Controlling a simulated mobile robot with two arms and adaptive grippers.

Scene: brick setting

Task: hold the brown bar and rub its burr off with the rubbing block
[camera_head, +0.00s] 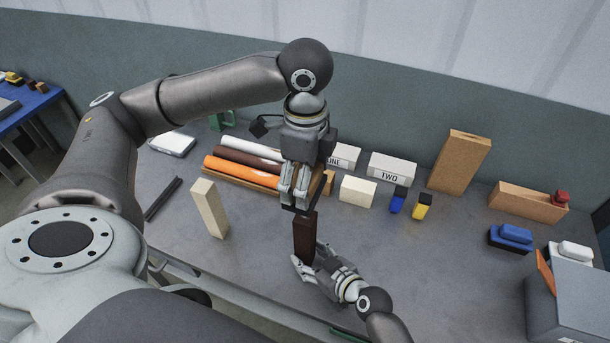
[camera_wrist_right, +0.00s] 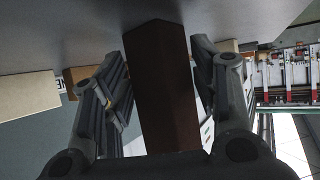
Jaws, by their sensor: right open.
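The brown bar (camera_head: 304,235) stands upright near the front middle of the bench. My right gripper (camera_head: 308,257) is open, with its fingers around the bar's lower part. In the right wrist view the bar (camera_wrist_right: 166,90) stands between the two spread fingers, with a gap at the left finger. My left gripper (camera_head: 294,203) points down just above and behind the bar's top. A thin dark piece shows at its fingertips; I cannot tell whether it is held or whether the fingers are shut. No burr can be made out. A blue-topped block (camera_head: 512,236) on the right may be the rubbing block.
A pale upright block (camera_head: 209,208) stands left of the bar. Orange, white and brown rolls (camera_head: 240,172) lie behind. White boxes (camera_head: 391,167), a tall wooden block (camera_head: 459,163) and a grey bin (camera_head: 570,305) stand further right. The bench between bar and bin is clear.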

